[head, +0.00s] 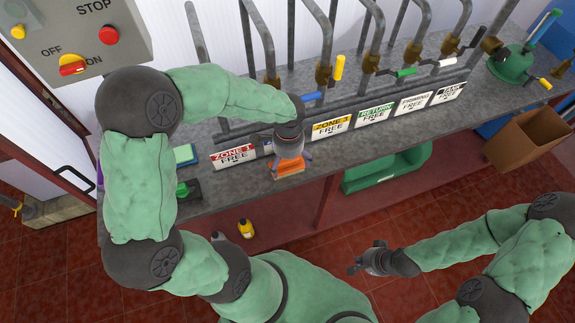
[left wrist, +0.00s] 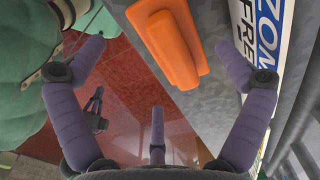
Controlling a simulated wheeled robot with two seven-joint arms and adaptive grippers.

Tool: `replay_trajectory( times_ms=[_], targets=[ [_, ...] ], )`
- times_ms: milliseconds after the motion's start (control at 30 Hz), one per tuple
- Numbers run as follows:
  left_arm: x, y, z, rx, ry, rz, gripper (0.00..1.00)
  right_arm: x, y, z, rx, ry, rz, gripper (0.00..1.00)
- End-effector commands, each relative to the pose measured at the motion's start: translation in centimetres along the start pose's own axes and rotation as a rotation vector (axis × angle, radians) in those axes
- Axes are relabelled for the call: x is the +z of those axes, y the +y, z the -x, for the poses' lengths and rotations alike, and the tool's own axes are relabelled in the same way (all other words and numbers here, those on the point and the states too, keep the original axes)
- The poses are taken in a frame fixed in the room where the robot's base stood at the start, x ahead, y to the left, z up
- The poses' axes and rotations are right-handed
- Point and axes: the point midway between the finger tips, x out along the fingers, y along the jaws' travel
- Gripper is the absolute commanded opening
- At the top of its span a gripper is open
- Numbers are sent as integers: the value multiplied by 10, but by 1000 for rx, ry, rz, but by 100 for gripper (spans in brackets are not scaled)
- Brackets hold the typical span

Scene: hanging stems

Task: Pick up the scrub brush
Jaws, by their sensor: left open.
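The scrub brush appears to be the orange block (head: 286,169) lying on the grey counter's front edge, below the signs. In the left wrist view the orange brush (left wrist: 168,42) shows a raised grip along a wider base. My left gripper (head: 292,153) is right over it, partly covering its far side in the head view. In the left wrist view its fingers (left wrist: 160,60) are spread apart, with the brush between and ahead of the tips; I see no finger closed on it. My right gripper (head: 360,262) hangs over the floor, away from the counter, and seems to hold nothing.
The grey counter (head: 215,185) carries upright pipes with valves, coloured handles and a row of signs. A blue-green sponge (head: 185,154) and a green-and-black item (head: 188,189) lie to the left. A yellow bottle (head: 246,228) stands below; a cardboard box (head: 528,140) is at right.

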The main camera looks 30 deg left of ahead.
Motion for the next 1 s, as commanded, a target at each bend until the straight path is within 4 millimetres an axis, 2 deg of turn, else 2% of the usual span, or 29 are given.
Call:
replay_trajectory(
  times_ms=[167, 433, 700, 900, 1000],
  targets=[
    [-1, -2, -13, 0, 0, 0, 100, 0, 2, -5, 0, 0, 0, 0],
    [-2, -5, -49, 0, 0, 1, 100, -1, 6, -17, 0, 0, 0, 0],
    [-3, -6, -52, -1, 2, 0, 100, -1, 6, -17, 0, 0, 0, 0],
    [-3, -6, -52, -1, 1, 0, 44, -1, 6, -17, 0, 0, 0, 0],
    [-3, -6, -51, -1, 2, 0, 41, -1, 6, -17, 0, 0, 0, 0]
  ],
)
